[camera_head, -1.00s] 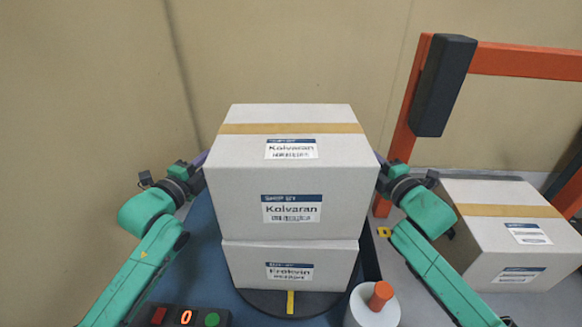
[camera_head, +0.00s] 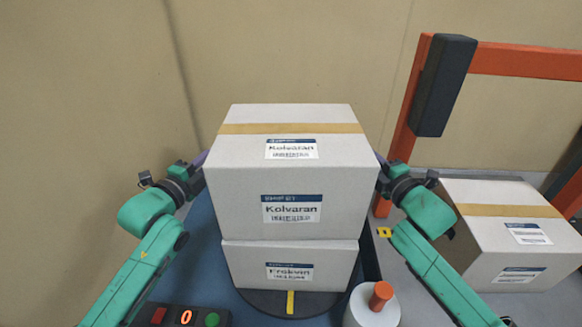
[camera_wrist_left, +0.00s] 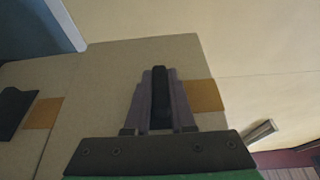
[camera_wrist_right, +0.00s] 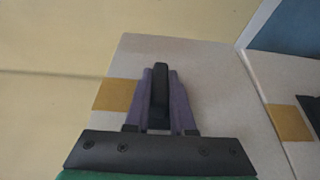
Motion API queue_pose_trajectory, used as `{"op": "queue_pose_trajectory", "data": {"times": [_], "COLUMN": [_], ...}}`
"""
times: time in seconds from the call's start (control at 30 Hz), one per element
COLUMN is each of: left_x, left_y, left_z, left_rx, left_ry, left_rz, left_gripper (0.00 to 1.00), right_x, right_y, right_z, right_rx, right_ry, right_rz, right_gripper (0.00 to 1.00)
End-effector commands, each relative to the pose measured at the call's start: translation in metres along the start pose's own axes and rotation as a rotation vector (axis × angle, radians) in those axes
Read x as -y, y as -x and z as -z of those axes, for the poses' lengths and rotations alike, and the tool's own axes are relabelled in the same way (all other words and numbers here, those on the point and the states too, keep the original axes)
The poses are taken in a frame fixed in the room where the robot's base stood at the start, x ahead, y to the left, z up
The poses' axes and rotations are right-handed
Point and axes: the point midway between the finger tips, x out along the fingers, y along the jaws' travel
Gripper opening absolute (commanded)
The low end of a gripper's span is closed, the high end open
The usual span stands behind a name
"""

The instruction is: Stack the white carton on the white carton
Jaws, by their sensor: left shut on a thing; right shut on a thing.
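The upper white carton (camera_head: 292,195), labelled Kolvaran with a tan tape strip, sits directly over the lower white carton (camera_head: 290,264). Its bottom edge meets the lower carton's top in the head view; whether a thin gap remains I cannot tell. My left gripper (camera_head: 203,170) presses on its left side and my right gripper (camera_head: 381,172) on its right side; the fingertips are partly hidden. In the left wrist view the fingers (camera_wrist_left: 160,98) lie against the carton's side (camera_wrist_left: 105,85). In the right wrist view the fingers (camera_wrist_right: 158,98) lie against the other side (camera_wrist_right: 200,70).
The lower carton stands on a dark round plate (camera_head: 262,303) on a blue surface. Another taped white carton (camera_head: 505,235) stands at the right, by an orange frame (camera_head: 410,100). A white cylinder with an orange knob (camera_head: 372,308) and a button box (camera_head: 185,316) are in front.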

Motion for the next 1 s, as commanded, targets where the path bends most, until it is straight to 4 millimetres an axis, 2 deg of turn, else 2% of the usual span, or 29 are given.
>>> {"op": "queue_pose_trajectory", "data": {"times": [0.47,0.67,1.0], "left_x": [-0.002,0.011,0.052], "left_y": [0.000,0.000,0.000], "left_z": [-0.002,-0.002,-0.002], "left_rx": [0.003,0.003,0.003], "left_ry": [0.000,-0.003,-0.004], "left_rz": [-0.004,0.006,0.008], "left_gripper": [0.00,0.00,0.00], "right_x": [0.001,-0.011,-0.052], "right_y": [0.000,0.000,0.000], "right_z": [-0.001,-0.001,-0.002], "right_rx": [0.003,0.002,0.002], "right_ry": [0.000,0.003,0.003], "right_rz": [0.003,-0.006,-0.008], "right_gripper": [0.00,0.00,0.00]}}
